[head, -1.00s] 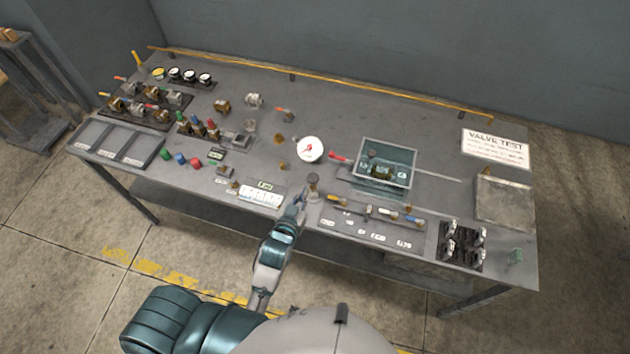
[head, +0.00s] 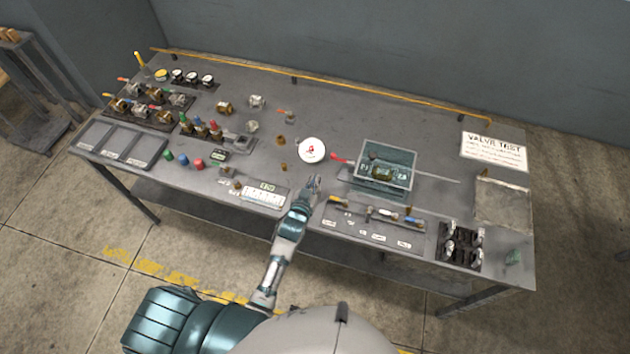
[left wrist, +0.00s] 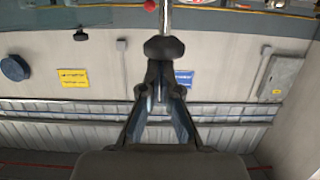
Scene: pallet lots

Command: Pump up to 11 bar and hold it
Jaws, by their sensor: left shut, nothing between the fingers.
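A round white gauge (head: 311,150) with red on its face stands at the middle of the bench; its reading is too small to tell. My left gripper (head: 315,184) is just in front of the gauge in the head view, with its fingers together. In the left wrist view, the shut fingertips (left wrist: 157,82) are right at a dark knob (left wrist: 163,48) on a pale rod (left wrist: 165,18). Nothing shows gripped; whether the fingers touch the knob I cannot tell. In the head view my gripper hides the knob. My right gripper is out of sight.
A clear-walled box (head: 384,172) with a valve inside stands right of the gauge. A tray of tools (head: 376,222) lies along the front edge. Valve racks (head: 150,105) fill the left end. A "VALVE TEST" sign (head: 494,151) is at the back right. The back middle is clear.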

